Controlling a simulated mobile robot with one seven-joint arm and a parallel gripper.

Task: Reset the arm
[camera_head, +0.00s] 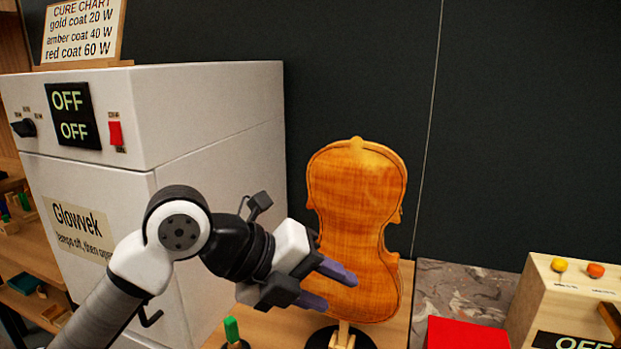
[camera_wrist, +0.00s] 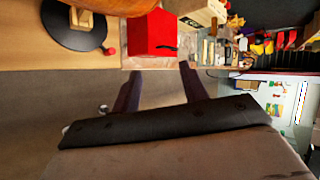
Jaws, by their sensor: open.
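My gripper (camera_head: 328,285) is in front of the lower part of the violin body in the head view, with its two purple-grey fingers apart and nothing between them. It also shows in the wrist view (camera_wrist: 160,85), where its open fingers point toward the bench edge and the red box. My arm reaches in from the lower left, bent at the elbow, in front of the white cabinet. The violin body (camera_head: 357,200) stands upright on a stand with a round black base (camera_wrist: 75,25). Whether the gripper touches the violin cannot be told.
The white cabinet (camera_head: 215,110) has a display reading OFF twice and a red switch (camera_head: 115,133). A cure chart (camera_head: 82,30) stands on top. A red box (camera_head: 467,334) and a wooden box with buttons (camera_head: 570,300) are at right. A green-handled item (camera_head: 231,330) stands low by my arm.

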